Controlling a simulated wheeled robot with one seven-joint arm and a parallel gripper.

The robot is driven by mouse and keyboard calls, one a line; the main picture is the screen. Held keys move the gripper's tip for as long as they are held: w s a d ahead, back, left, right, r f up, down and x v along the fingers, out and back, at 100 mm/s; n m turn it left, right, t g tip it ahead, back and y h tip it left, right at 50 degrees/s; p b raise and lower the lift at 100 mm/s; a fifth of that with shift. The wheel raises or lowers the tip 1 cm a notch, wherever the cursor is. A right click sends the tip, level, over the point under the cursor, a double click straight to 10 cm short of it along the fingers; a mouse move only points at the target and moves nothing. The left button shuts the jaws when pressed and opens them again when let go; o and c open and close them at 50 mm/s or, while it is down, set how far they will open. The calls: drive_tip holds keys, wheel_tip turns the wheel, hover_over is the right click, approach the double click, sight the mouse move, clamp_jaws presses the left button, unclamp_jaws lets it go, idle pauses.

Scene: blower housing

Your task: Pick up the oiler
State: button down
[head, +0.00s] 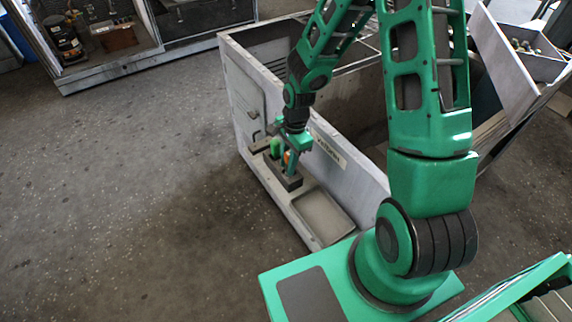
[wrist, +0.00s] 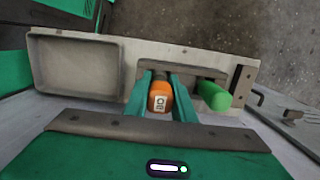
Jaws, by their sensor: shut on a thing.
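The orange oiler (wrist: 160,97), with a white label, sits between my two green fingers in the wrist view. My gripper (wrist: 161,84) is shut on it. In the head view my gripper (head: 289,168) points down at a dark holder (head: 290,184) on the ledge, and a bit of the orange oiler (head: 286,157) shows beside a finger. The oiler's lower end is hidden, so I cannot tell whether it still rests in the holder.
A green cylinder (wrist: 214,95) stands close to the right of my fingers in the wrist view. A shallow grey tray (wrist: 36,68) lies to the left on the same ledge. The grey housing wall (head: 345,165) rises beside my gripper. Open floor (head: 130,200) lies left of the ledge.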

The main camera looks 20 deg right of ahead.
drive_tip(key=shift+r, duration=0.5)
drive_tip(key=r, duration=0.3)
drive_tip(key=shift+s+a, duration=0.1)
drive_tip(key=shift+s, duration=0.25)
drive_tip(key=s+a+r, duration=0.3)
drive_tip(key=s+r, duration=0.3)
drive_tip(key=s, duration=0.4)
drive_tip(key=shift+s+a+r, duration=0.15)
drive_tip(key=shift+s+a, duration=0.05)
drive_tip(key=c, duration=2.4)
unclamp_jaws()
clamp_jaws()
drive_tip(key=shift+s, duration=0.1)
